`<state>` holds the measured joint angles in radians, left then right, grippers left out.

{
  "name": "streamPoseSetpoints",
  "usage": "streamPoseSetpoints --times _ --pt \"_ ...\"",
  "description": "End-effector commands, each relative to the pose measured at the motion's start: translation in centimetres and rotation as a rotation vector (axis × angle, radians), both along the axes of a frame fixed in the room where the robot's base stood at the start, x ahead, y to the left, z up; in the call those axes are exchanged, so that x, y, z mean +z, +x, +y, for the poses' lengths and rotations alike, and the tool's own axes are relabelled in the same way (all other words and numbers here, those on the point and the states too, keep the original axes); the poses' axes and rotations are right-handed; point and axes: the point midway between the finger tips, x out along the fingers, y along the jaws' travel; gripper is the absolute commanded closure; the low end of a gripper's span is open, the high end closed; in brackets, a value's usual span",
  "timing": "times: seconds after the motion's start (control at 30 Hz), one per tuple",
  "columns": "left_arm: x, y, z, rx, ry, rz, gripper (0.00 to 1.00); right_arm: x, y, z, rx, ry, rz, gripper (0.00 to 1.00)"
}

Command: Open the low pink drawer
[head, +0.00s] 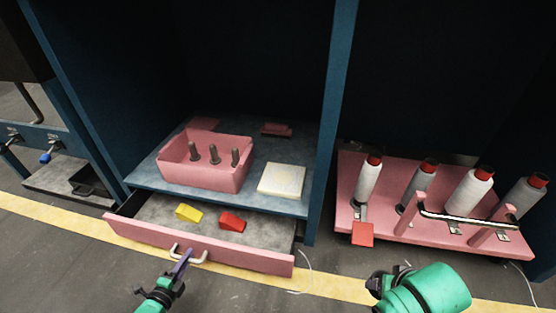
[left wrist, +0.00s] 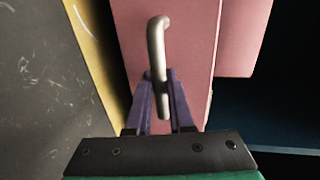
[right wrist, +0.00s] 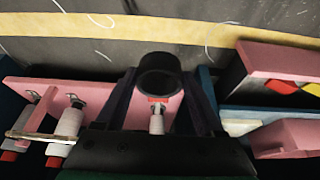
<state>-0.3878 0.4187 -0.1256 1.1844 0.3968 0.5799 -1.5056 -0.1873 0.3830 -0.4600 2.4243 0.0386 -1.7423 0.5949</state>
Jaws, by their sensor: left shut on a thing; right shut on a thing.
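The low pink drawer (head: 250,258) stands pulled out from under the blue shelf in the head view. A yellow piece (head: 189,212) and a red piece (head: 232,221) lie on its grey floor. Its silver handle (left wrist: 157,55) runs between the purple fingers of my left gripper (left wrist: 157,100), which is shut on it. In the head view my left gripper (head: 181,266) is at the handle (head: 198,257) on the drawer's front. My right gripper (right wrist: 160,90) is shut on a dark round cylinder (right wrist: 160,68), held in the air to the right of the drawer.
A pink box (head: 205,178) with several grey pegs and a cream square block (head: 282,180) sit on the shelf above the drawer. At right a pink rack (head: 346,200) carries several white spools. A blue post (head: 337,110) divides them. A yellow stripe (head: 345,284) crosses the floor.

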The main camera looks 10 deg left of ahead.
Motion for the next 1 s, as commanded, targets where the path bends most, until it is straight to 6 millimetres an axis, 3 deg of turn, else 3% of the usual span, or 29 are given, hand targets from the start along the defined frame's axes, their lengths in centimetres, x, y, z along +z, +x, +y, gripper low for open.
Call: streamPoseSetpoints --times 0.03,0.2,0.4,0.6,0.97,1.0 --pt "0.3 -1.4 -0.1 0.000 -0.002 0.006 1.00 1.0 0.0 0.0 0.000 0.000 0.000 0.97" --pt "0.1 -5.1 -0.2 0.001 -0.001 0.003 1.00 1.9 0.0 0.0 0.000 0.000 0.000 0.97" --pt "0.0 -8.0 -0.2 0.000 0.000 0.002 1.00 2.4 0.0 0.0 0.000 0.000 0.000 0.97" --pt "0.0 -9.3 -0.2 0.001 0.000 0.000 1.00 2.6 0.0 0.0 0.000 0.000 0.000 0.97" --pt "-0.1 -9.4 -0.2 0.001 0.001 0.000 1.00 2.6 0.0 0.0 0.000 0.000 0.000 0.97" --pt "-0.1 -9.4 -0.2 0.002 0.001 0.000 0.77 2.6 0.0 0.0 0.000 0.000 0.000 0.97"
